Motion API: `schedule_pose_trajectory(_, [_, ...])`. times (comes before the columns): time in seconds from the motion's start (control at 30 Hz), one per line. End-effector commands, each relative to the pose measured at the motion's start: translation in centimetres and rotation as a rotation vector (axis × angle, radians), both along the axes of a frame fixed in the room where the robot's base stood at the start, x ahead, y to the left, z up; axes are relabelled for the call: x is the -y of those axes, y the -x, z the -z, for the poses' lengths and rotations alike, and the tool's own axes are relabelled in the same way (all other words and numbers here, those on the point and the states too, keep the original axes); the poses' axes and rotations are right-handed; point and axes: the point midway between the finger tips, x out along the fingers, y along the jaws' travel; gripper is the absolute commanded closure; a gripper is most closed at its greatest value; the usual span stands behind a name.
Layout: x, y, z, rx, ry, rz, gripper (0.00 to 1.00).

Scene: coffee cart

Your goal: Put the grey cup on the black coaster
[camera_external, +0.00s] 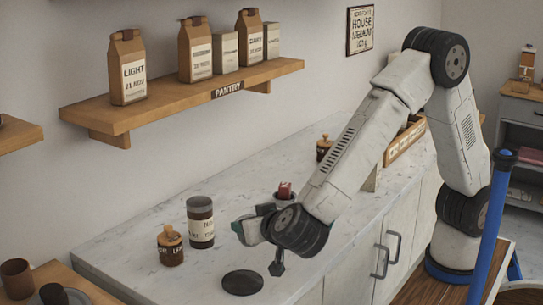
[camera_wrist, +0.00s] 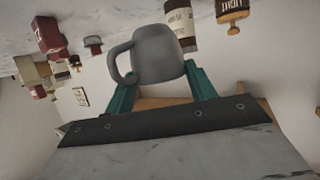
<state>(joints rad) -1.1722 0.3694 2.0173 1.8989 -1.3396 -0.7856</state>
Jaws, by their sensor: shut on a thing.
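The grey cup (camera_wrist: 158,52) is between the two green fingers of my gripper (camera_wrist: 158,80) in the wrist view, with its handle to the left. My gripper is shut on it. In the external view my gripper (camera_external: 256,233) is above the counter, behind and slightly right of the black coaster (camera_external: 242,282). The cup is hard to make out there against the gripper and wrist. The coaster lies flat and bare near the counter's front. The coaster cannot be seen in the wrist view.
A tall labelled jar (camera_external: 200,222) and a short jar with a wooden lid (camera_external: 170,246) stand left of my gripper on the marble counter (camera_external: 130,240). A small red item (camera_external: 285,190) is behind my wrist. Brown cups (camera_external: 17,278) stand at the lower left.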

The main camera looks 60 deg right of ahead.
Motion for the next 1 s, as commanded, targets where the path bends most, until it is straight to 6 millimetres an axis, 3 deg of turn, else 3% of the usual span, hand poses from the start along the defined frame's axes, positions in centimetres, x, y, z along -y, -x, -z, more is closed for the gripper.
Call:
schedule_pose_trajectory(0.1, [-3.1, 1.4, -0.2, 0.002, -0.005, -0.057, 0.69])
schedule_pose_trajectory(0.23, [-4.6, 1.3, -0.7, 0.006, -0.013, -0.075, 0.69])
schedule_pose_trajectory(0.8, [-4.6, 1.1, 6.5, 0.002, -0.003, -0.08, 0.69])
schedule_pose_trajectory(1.0, [-4.6, 1.1, 7.0, 0.003, -0.006, -0.079, 0.69])
